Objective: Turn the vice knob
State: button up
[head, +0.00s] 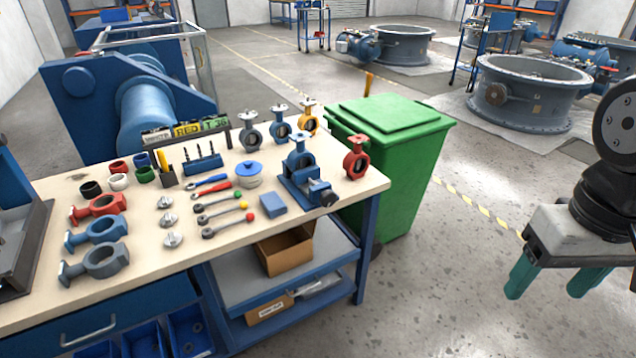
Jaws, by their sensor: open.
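A blue vice (298,193) stands near the right end of the workbench (335,158) in the head view. A blue valve body (299,160) stands upright at the vice, seemingly between its jaws. A dark knob (321,186) appears at the vice's front right side; its details are too small to tell. My gripper (552,283) is at the right edge of the view, well to the right of the bench and apart from everything. Its two green fingers point down and are spread open with nothing between them.
A red valve (356,157) stands right of the vice, and several others stand behind it. A blue block (272,204) and hand tools lie to its left. A green bin (395,150) stands behind the bench's right end. Floor between bench and gripper is clear.

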jog(key=w+a+f+g, duration=0.1)
jog(key=w+f+g, duration=0.1)
jog(key=w+f, duration=0.3)
jog(key=n+t+y, duration=0.8)
jog(key=t+y, duration=0.2)
jog(key=t, duration=0.7)
send_near(330, 202)
jog(key=x, duration=1)
jog(key=shift+w+a, duration=0.1)
jog(key=shift+w, duration=0.2)
jog(key=c, duration=1)
